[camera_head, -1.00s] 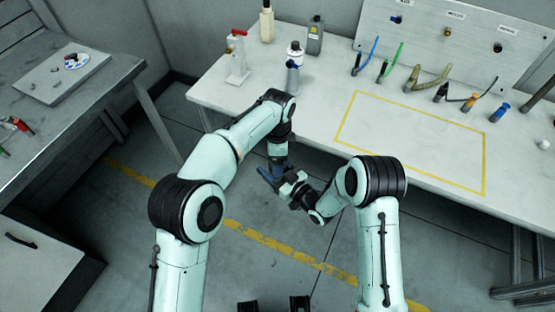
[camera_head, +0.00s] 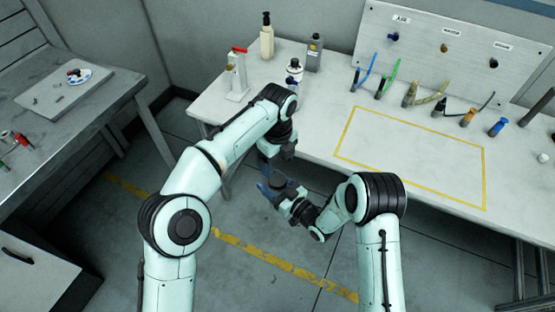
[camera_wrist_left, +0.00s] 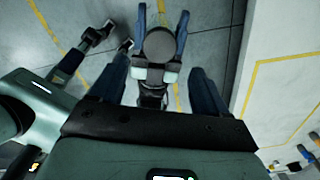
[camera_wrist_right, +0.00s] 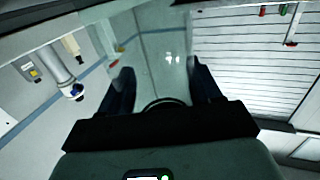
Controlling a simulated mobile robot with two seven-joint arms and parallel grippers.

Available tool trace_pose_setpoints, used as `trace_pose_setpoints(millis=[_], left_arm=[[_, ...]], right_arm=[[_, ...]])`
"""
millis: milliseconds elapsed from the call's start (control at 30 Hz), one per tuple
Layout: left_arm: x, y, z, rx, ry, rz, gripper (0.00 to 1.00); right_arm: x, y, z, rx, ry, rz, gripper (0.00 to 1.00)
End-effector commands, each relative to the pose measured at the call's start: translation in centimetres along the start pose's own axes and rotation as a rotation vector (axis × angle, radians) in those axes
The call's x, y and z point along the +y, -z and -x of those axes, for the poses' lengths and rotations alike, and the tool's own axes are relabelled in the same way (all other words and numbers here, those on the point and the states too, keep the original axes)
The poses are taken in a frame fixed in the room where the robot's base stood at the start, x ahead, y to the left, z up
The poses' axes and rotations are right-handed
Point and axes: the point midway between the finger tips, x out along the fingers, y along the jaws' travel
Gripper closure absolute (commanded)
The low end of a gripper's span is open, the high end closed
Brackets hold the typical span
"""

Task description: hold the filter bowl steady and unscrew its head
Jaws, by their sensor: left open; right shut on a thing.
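The filter's dark round head (camera_wrist_left: 158,45) shows in the left wrist view, end on, in front of my right gripper. My right gripper (camera_head: 277,189) is shut on the filter, one finger on each side, in front of the bench. The clear bowl (camera_wrist_right: 160,65) shows faintly between its fingers in the right wrist view, with a dark curved rim below. My left gripper (camera_head: 276,164) is just above the head in the head view. Its fingers are spread wide around empty space in the left wrist view, apart from the head. Whether the head's thread is loose cannot be told.
The white bench (camera_head: 330,180) has a yellow-taped rectangle (camera_head: 415,165), clear inside. Bottles, a grey can (camera_head: 314,56) and a red-topped white stand (camera_head: 236,78) are at its back left. Hoses lie before a labelled panel (camera_head: 450,70). A side bench (camera_head: 75,130) stands left.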

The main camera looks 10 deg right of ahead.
Motion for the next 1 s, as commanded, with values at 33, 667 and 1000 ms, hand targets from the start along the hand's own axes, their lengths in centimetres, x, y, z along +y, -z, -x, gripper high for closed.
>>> trace_pose_setpoints(millis=[33, 667, 1000], left_arm=[[0.1, 0.0, -0.5, 0.001, -0.003, -0.006, 0.24], [0.0, 0.0, -7.6, -0.001, 0.001, -0.002, 0.24], [0.0, 0.0, -7.6, -0.001, 0.001, -0.002, 0.6]], right_arm=[[0.0, 0.0, 0.0, 0.001, 0.0, 0.0, 1.0], [0.0, 0.0, 0.0, 0.001, 0.0, 0.0, 1.0], [0.0, 0.0, 0.0, 0.001, 0.0, 0.0, 1.0]])
